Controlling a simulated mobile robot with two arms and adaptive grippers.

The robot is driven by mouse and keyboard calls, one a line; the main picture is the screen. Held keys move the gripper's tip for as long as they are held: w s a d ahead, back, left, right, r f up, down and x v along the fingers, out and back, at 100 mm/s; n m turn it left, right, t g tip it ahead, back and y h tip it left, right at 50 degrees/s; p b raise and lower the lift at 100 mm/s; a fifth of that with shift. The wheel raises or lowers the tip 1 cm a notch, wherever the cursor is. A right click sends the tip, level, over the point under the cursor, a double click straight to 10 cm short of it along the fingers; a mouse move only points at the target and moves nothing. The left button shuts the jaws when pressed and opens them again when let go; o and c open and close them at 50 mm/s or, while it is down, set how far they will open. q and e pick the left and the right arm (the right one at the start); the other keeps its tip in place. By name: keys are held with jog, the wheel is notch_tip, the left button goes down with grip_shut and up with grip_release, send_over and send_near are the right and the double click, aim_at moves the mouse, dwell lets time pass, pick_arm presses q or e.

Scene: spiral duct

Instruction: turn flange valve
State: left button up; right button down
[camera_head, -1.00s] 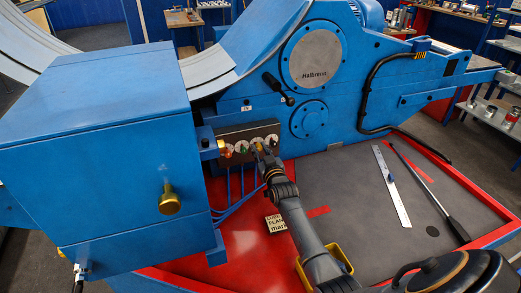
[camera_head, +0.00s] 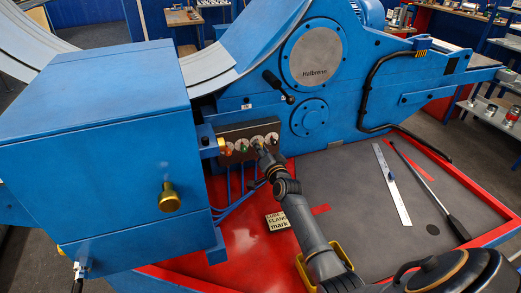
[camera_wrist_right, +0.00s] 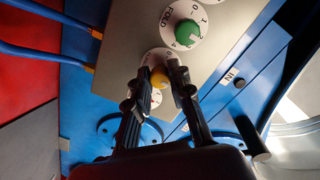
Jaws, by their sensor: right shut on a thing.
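A dark valve panel (camera_head: 236,131) on the blue machine carries a row of round dials with coloured knobs. The green knob (camera_wrist_right: 187,34) sits on a white numbered dial in the right wrist view. The yellow knob (camera_wrist_right: 159,77) is between the fingertips of my right gripper (camera_wrist_right: 161,76), which is shut on it. In the head view my right gripper (camera_head: 259,149) reaches the panel from below right and partly hides this knob. Part of the yellow knob's dial is hidden by the fingers. My left gripper is not in view.
A big blue box (camera_head: 95,140) with a brass knob (camera_head: 169,198) stands left of the panel. Blue hoses (camera_head: 228,205) run below it. A black lever (camera_head: 278,88) sticks out above right. A lettered card (camera_head: 277,221), ruler (camera_head: 392,185) and long bar (camera_head: 432,190) lie on the tray.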

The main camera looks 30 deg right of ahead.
jog(key=shift+m+y+b, duration=0.3)
jog(key=shift+m+b, duration=0.45)
jog(key=shift+m, duration=3.25)
jog(key=c, duration=1.2)
grip_release()
jog(key=v, duration=1.2)
jog(key=shift+f, duration=0.15)
